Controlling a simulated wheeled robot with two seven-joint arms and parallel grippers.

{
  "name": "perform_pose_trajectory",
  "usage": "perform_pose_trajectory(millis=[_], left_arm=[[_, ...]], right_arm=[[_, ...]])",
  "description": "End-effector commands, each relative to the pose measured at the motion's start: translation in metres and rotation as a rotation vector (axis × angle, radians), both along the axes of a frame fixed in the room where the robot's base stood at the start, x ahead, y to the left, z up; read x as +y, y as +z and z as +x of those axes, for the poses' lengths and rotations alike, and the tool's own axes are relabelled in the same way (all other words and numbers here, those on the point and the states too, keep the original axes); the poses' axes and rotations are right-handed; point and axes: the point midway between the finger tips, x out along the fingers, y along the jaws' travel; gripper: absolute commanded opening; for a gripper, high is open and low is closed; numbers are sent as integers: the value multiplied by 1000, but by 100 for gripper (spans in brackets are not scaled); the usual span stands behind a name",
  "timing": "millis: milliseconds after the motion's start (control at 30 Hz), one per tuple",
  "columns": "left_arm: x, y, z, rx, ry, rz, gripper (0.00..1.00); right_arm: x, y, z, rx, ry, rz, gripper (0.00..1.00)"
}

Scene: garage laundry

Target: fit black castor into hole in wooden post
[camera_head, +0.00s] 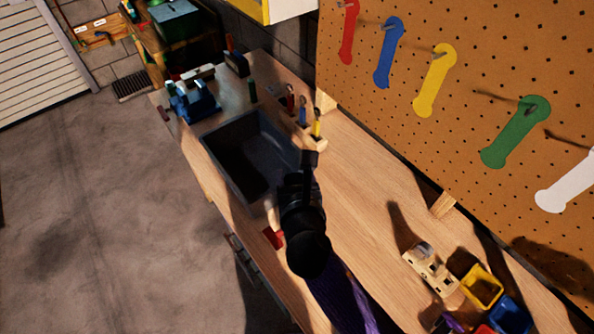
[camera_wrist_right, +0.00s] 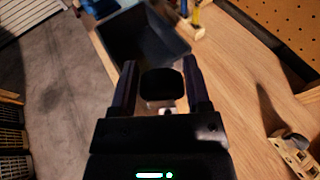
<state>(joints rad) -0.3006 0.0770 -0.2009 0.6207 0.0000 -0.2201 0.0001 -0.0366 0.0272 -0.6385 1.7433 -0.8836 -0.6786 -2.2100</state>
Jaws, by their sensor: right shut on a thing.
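My right gripper (camera_head: 299,178) reaches over the workbench beside the grey bin. In the right wrist view, its two fingers (camera_wrist_right: 160,80) are shut on the black castor (camera_wrist_right: 162,86), a dark rounded piece. A small pale part shows just below it, between the fingers. In the head view the castor (camera_head: 310,158) is a dark shape at the gripper's tip, hard to tell from the fingers. A light wooden piece with dark holes (camera_head: 431,270) lies on the bench at the lower right; I cannot tell whether it is the post. My left gripper is not in view.
The open grey bin (camera_head: 213,150) is at the bench's left edge. A wooden rack (camera_head: 317,145) with several coloured-handled tools stands behind it. Yellow (camera_head: 482,287) and blue (camera_head: 511,317) bins are at the lower right. A pegboard (camera_head: 400,135) rises behind. Mid-bench is clear.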

Motion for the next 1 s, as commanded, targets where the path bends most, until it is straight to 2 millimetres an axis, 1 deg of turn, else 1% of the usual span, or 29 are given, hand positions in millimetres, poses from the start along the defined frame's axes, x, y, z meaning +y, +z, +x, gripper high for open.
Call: perform_pose_trajectory(millis=[167, 300, 1000], left_arm=[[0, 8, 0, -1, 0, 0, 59], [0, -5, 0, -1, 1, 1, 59], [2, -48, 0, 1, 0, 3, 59]], right_arm=[[0, 3, 0, 1, 0, -1, 0], [0, -13, 0, 1, -1, 0, 0], [0, -72, 0, 1, -1, 0, 0]])
